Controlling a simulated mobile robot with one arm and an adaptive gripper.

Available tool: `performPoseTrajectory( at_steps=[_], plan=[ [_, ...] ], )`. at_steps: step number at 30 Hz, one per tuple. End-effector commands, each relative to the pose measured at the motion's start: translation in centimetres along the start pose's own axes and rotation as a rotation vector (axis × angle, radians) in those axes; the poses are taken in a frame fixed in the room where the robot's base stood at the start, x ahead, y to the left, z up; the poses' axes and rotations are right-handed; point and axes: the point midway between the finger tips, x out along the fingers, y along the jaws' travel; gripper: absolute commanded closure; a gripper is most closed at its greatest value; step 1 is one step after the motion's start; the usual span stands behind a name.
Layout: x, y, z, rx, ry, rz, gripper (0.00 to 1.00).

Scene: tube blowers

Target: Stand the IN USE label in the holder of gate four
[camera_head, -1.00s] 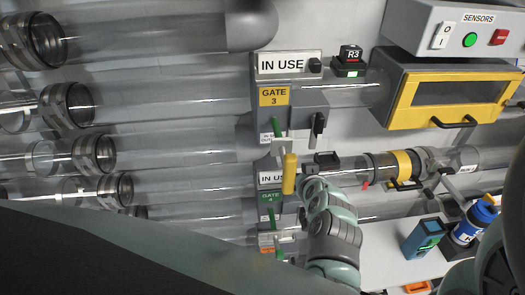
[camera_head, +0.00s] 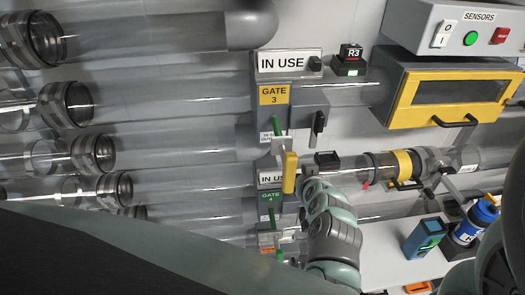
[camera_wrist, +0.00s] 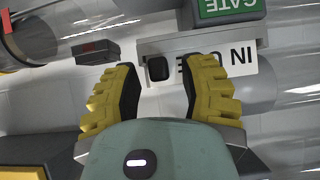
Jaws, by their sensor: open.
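A white IN USE label (camera_head: 270,178) stands at gate four, above its green GATE 4 sign (camera_head: 268,198). In the wrist view the label (camera_wrist: 241,61) appears upside down against a grey holder bar (camera_wrist: 205,43), with a black knob (camera_wrist: 158,68) at its end. My gripper (camera_wrist: 158,75) is open, with its yellow fingers on either side of the knob in the picture; I cannot tell whether they touch it. In the head view my gripper (camera_head: 290,172) hides the label's right part. I cannot tell how deep the label sits.
Gate three (camera_head: 273,95) above carries another IN USE label (camera_head: 284,62). Clear tubes (camera_head: 190,135) run left; a yellow-framed box (camera_head: 450,92) is at right. A blue device (camera_head: 424,238) and bottle (camera_head: 470,222) stand lower right.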

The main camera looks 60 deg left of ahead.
Motion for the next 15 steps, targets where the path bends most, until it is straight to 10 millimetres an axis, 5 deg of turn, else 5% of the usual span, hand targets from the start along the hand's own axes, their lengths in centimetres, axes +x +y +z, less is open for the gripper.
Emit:
performPoseTrajectory(
  at_steps=[15],
  plan=[
    [-3.3, -0.1, 0.1, -0.002, 0.000, -0.002, 0.58]
  ],
)
